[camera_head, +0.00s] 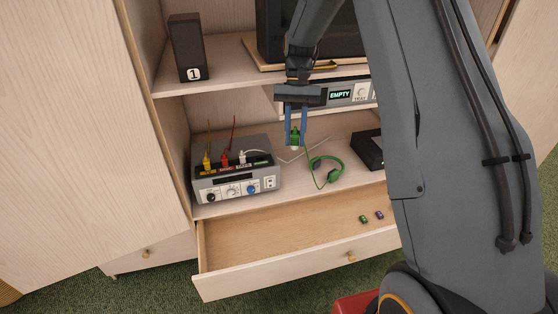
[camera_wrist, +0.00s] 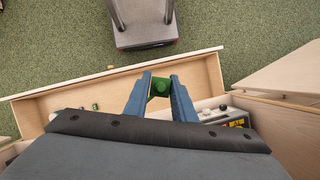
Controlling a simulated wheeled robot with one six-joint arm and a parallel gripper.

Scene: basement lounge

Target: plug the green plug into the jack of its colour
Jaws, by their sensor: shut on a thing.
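My gripper (camera_head: 295,122) has its two blue fingers shut on the green plug (camera_head: 295,138), held above the shelf to the right of the grey jack box. The green plug also shows between the fingertips in the wrist view (camera_wrist: 159,87). A green cable runs from it to green headphones (camera_head: 327,168) on the shelf. The grey jack box (camera_head: 228,186) stands on the shelf, with a yellow plug (camera_head: 207,162), a red plug (camera_head: 224,159) and a white plug (camera_head: 242,156) upright in its top.
An open drawer (camera_head: 250,246) juts out below the shelf, with a few small green and purple items inside. A dark box (camera_head: 368,149) stands at the shelf's right. A speaker (camera_head: 187,47) and a device reading EMPTY (camera_head: 340,95) are higher up.

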